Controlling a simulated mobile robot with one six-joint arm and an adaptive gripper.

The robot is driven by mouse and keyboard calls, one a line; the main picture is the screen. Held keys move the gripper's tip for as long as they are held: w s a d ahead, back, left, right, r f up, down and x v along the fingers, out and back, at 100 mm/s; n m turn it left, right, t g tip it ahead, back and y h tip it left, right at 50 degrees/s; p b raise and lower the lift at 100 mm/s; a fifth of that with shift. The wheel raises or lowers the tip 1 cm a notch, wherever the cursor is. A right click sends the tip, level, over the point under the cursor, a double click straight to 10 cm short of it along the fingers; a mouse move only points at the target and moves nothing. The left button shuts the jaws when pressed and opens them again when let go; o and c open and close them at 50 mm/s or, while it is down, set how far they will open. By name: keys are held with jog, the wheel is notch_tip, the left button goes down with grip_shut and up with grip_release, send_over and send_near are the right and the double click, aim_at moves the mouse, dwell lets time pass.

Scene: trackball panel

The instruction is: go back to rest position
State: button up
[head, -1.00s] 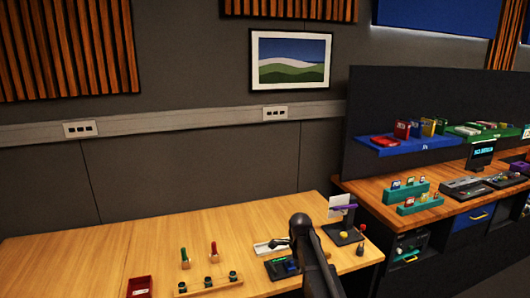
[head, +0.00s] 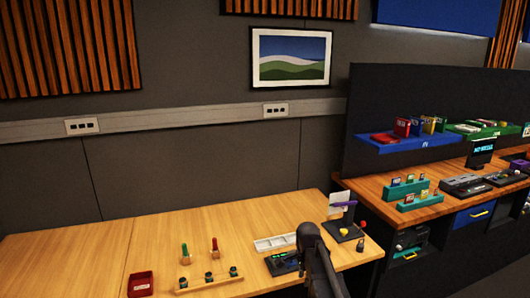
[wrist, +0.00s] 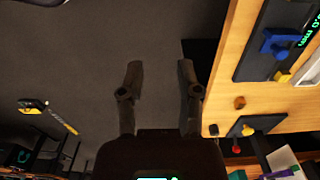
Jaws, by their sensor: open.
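My gripper (wrist: 159,95) shows in the wrist view with its two dark fingers apart and nothing between them. It points down over bare grey floor, just beside the edge of the wooden table (wrist: 228,72). In the head view, my dark arm rises at the front right of the table (head: 105,245) and hides part of the dark panel (head: 280,264). I cannot make out the fingers there.
A white tray (head: 275,243), a stand with a purple part (head: 343,229), a padlock-like item (head: 360,245), a red bin (head: 141,284) and a wooden rack (head: 208,284) are on the table. A second desk (head: 440,210) with shelves stands at right. The table's left is clear.

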jog(key=s+d+f+n+b, duration=0.1)
jog(key=s+d+n, duration=0.1)
jog(key=s+n, duration=0.5)
jog(key=s+d+f+n+b, duration=0.1)
jog(key=s+f+n+b, duration=0.1)
jog(key=s+n, duration=0.5)
jog(key=shift+s+d+f, duration=0.2)
jog(key=shift+s+d, duration=0.15)
jog(key=shift+s, duration=1.2)
jog(key=shift+s, duration=0.1)
